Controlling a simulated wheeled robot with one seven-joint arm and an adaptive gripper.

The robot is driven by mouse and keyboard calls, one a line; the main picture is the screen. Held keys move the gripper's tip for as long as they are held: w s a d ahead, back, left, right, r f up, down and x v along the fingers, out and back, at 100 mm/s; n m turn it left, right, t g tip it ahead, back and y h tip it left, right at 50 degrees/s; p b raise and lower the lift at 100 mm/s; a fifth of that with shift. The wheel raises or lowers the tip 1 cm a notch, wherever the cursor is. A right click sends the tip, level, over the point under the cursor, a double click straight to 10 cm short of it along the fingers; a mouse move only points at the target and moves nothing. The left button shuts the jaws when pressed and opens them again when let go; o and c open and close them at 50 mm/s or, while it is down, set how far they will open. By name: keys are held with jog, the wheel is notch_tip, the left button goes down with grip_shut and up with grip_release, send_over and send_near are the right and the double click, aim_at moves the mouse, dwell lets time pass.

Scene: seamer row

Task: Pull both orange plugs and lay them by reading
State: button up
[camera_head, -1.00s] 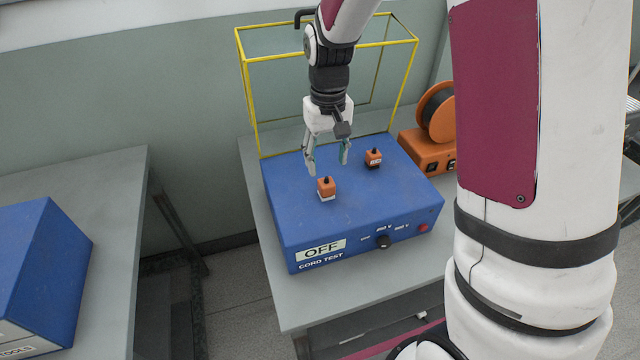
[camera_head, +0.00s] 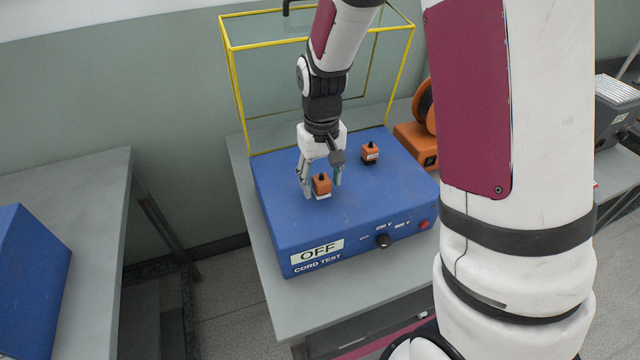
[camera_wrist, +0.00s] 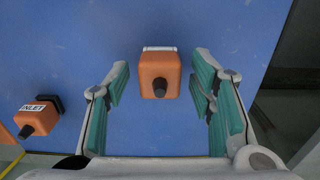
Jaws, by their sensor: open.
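The near orange plug (camera_head: 321,184) stands on top of the blue cord test box (camera_head: 300,228). My gripper (camera_head: 322,190) is open, its fingers low on either side of that plug. In the wrist view the same plug (camera_wrist: 159,74) sits ahead between the teal finger pads (camera_wrist: 160,95), with a gap on both sides. The second orange plug (camera_head: 370,152) stands farther back to the right on the box. In the wrist view it shows at the left (camera_wrist: 38,118) with a label reading INLET.
A yellow frame (camera_head: 233,90) rises behind the box. An orange unit with a reel (camera_head: 416,140) stands to its right. The box's grey bench (camera_head: 262,285) has a narrow bare strip. Another grey table (camera_head: 95,200) with a blue box (camera_head: 30,270) stands left.

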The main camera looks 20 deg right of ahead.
aim_at(321, 179)
jog(key=shift+f, duration=0.65)
dwell(1.1)
grip_shut()
jog(key=shift+r, duration=0.15)
jog(key=shift+r+p, duration=1.65)
jog(key=shift+r, duration=1.25)
